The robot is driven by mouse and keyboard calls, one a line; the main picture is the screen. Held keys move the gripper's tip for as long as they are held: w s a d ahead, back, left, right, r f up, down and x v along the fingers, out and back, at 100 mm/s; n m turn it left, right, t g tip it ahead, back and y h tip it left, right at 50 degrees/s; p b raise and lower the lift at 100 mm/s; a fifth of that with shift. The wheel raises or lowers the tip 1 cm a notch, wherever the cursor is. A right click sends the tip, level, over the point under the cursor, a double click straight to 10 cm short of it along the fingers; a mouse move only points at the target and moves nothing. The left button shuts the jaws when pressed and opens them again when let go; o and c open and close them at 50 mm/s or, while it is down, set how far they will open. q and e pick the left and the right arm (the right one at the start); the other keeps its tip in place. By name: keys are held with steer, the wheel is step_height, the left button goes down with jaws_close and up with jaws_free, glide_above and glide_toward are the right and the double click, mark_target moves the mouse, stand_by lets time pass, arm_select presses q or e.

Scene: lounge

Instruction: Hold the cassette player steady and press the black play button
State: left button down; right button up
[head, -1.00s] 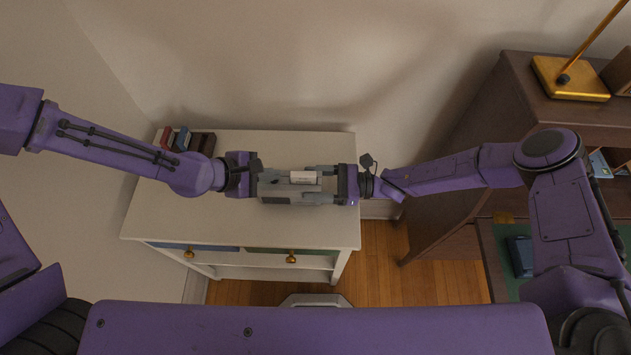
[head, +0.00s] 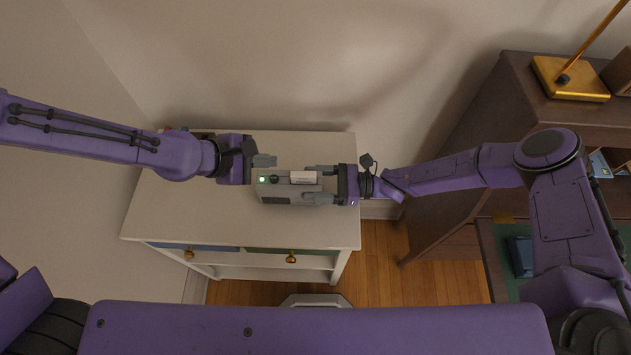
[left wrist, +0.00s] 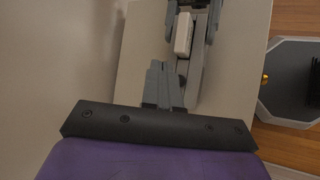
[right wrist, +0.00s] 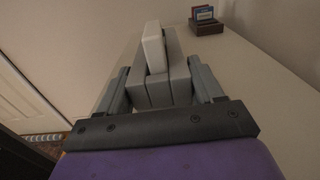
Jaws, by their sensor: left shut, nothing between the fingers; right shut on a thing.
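The grey cassette player (head: 288,197) sits on the white dresser top. A small green light (head: 262,180) glows at its left end, beside the round black button (head: 274,179). A white block (head: 303,177) stands on its top. My right gripper (head: 318,184) is shut on the player's right end, one finger on each long side; its view shows the player (right wrist: 158,92) between the fingers. My left gripper (head: 273,160) is shut and empty, just behind the player's left end, apart from the button. The left wrist view shows its closed fingers (left wrist: 160,82) beside the player (left wrist: 196,82).
The dresser top (head: 210,220) is clear in front of the player. A small cassette rack (right wrist: 207,26) stands at the dresser's far left, mostly hidden behind my left arm in the head view. A dark desk with a brass lamp base (head: 570,80) stands at the right.

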steer(key=o, duration=1.5)
arm_select(q)
steer(key=shift+r, duration=0.6)
arm_select(e)
steer(key=shift+o, duration=0.2)
steer(key=shift+d, duration=0.1)
steer(key=d, duration=1.1)
steer(key=shift+s+d, duration=0.15)
steer(key=shift+d, duration=0.25)
